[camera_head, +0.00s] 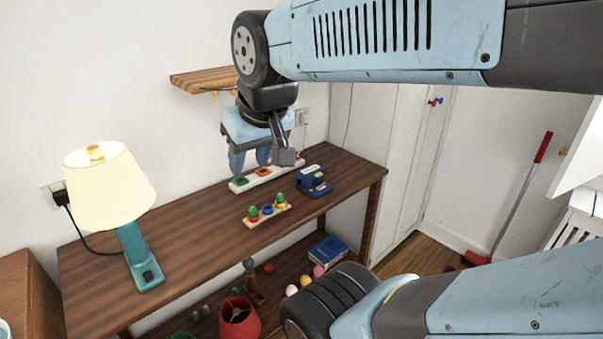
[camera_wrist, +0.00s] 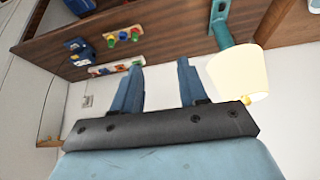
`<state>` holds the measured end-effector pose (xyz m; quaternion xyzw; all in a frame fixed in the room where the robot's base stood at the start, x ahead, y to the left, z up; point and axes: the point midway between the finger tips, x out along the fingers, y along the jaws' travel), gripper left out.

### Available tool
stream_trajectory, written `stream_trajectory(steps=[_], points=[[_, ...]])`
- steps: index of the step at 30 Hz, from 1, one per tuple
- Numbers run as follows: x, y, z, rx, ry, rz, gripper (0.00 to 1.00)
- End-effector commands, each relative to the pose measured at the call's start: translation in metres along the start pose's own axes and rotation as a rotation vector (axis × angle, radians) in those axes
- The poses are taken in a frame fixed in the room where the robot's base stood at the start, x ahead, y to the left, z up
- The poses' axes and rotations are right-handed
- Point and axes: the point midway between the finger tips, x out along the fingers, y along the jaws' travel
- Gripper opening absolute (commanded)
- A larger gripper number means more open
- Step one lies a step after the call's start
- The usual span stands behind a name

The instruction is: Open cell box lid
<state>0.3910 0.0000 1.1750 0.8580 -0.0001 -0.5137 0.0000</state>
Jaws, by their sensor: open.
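No box is clearly marked as the cell box. A dark blue boxy object (camera_head: 313,181) sits on the right part of the wooden table and may be it; a lid is too small to make out. It also shows in the wrist view (camera_wrist: 79,50), at the upper left. My gripper (camera_head: 250,160) points down above the back of the table, left of the blue object and apart from it. Its two blue fingers (camera_wrist: 159,68) are spread, with nothing between them.
A white strip (camera_head: 267,173) with coloured pieces lies under my gripper, and a wooden board (camera_head: 268,216) with coloured pieces lies before it. A lamp (camera_head: 110,180) stands left. A wooden wall shelf (camera_head: 200,79) is close by. The table's middle (camera_head: 205,222) is clear.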

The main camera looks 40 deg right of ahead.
Motion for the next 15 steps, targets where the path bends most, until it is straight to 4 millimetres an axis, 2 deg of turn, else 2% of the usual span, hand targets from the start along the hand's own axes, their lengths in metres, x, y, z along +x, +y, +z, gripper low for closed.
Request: stream_trajectory(steps=[5,9,10,15], points=[[0.0,0.0,0.0,0.0,0.0,0.0,0.43],[0.003,0.0,-0.001,0.017,-0.016,-0.006,0.57],[0.004,0.0,-0.001,0.028,-0.026,-0.01,0.6],[0.025,0.0,-0.003,0.157,-0.136,-0.057,0.6]])
